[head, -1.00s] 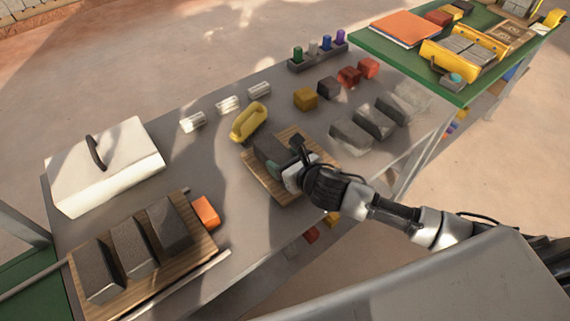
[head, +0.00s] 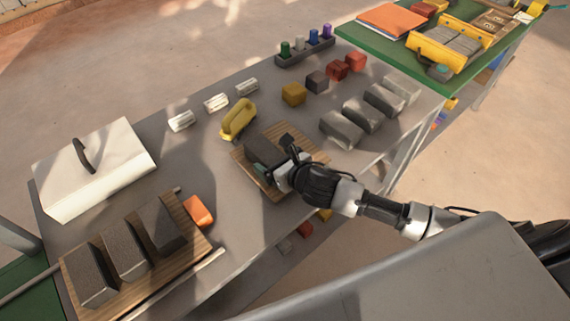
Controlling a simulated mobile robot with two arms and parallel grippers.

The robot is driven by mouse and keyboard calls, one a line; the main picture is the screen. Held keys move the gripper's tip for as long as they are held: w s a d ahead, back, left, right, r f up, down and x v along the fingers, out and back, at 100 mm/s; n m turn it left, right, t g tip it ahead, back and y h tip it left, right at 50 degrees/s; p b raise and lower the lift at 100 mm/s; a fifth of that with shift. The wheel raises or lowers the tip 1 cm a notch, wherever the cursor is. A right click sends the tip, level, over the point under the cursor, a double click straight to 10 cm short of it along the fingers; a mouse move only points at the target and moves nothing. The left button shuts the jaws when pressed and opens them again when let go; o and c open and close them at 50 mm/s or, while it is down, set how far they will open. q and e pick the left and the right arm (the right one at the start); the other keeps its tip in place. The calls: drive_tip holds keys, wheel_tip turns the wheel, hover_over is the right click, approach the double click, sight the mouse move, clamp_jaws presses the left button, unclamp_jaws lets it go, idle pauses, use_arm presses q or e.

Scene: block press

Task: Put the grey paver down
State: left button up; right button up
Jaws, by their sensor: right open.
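A dark grey paver (head: 262,146) lies on a small wooden board (head: 245,166) in the middle of the grey table. My right gripper (head: 280,158) is open at the paver's near right end. One finger is beside the near side, where a green pad shows, and the other is toward the far side. The gripper hides that end of the paver, so I cannot tell whether the fingers touch it. My left gripper is not in view.
Several dark pavers stand on a larger wooden board (head: 205,251) at front left, beside an orange block (head: 198,212). A white lidded box (head: 95,170) is at left. A yellow handled tool (head: 238,119) sits just behind the small board. Grey blocks (head: 341,129) stand right.

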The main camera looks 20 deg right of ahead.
drive_tip(key=v, duration=1.2)
drive_tip(key=shift+a, duration=0.1)
